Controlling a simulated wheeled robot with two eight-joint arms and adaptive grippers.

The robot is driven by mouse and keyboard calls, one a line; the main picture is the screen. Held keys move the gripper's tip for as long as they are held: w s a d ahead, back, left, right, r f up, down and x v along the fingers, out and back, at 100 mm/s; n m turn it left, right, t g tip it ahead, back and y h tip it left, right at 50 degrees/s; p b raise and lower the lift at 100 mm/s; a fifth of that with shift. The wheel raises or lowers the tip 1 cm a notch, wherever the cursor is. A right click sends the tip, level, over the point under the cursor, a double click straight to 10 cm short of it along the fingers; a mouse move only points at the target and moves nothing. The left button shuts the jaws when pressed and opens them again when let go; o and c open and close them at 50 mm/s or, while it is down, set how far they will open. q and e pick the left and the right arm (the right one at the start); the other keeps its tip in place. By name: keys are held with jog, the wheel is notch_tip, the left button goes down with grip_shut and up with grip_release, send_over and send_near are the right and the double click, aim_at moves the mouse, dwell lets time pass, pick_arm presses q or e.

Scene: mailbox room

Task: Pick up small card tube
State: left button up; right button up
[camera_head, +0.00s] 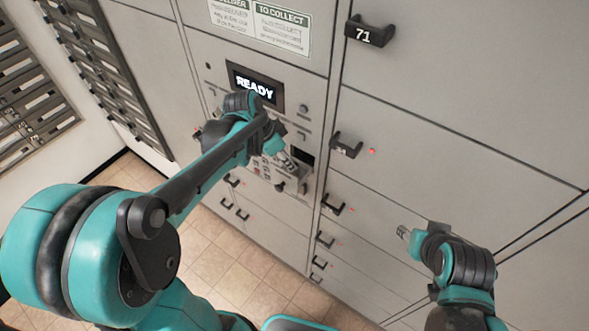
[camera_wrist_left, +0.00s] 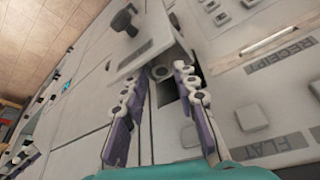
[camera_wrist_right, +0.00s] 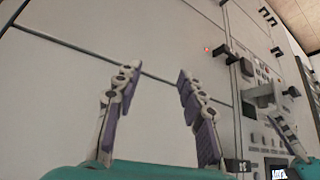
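My left gripper (camera_head: 286,163) is at the small open hatch (camera_head: 303,156) in the locker panel, below the lit READY screen. In the left wrist view its two fingers (camera_wrist_left: 160,78) are apart, one on each side of the hatch's dark opening. A small grey rounded shape (camera_wrist_left: 161,72) shows between the fingertips; I cannot tell whether it is the card tube. The tube is not clearly visible in any view. My right gripper (camera_head: 408,234) is in front of the lower right locker doors. Its fingers (camera_wrist_right: 158,78) are apart, with nothing between them.
The hatch's flap (camera_wrist_left: 150,40) with a black knob (camera_wrist_left: 123,20) stands folded out close to the left fingers. Black locker handles (camera_head: 346,145) stick out to the right. The READY screen (camera_head: 255,86) is just above my left wrist. Tiled floor (camera_head: 235,270) lies below.

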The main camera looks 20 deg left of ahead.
pick_arm(q)
jog(key=x, duration=0.5)
jog(key=shift+w+d+f, duration=0.1)
jog(key=shift+w, duration=0.1)
jog(key=shift+d+f, duration=0.15)
jog(key=shift+f, duration=0.35)
jog(key=c, duration=0.4)
jog(key=shift+r, duration=0.1)
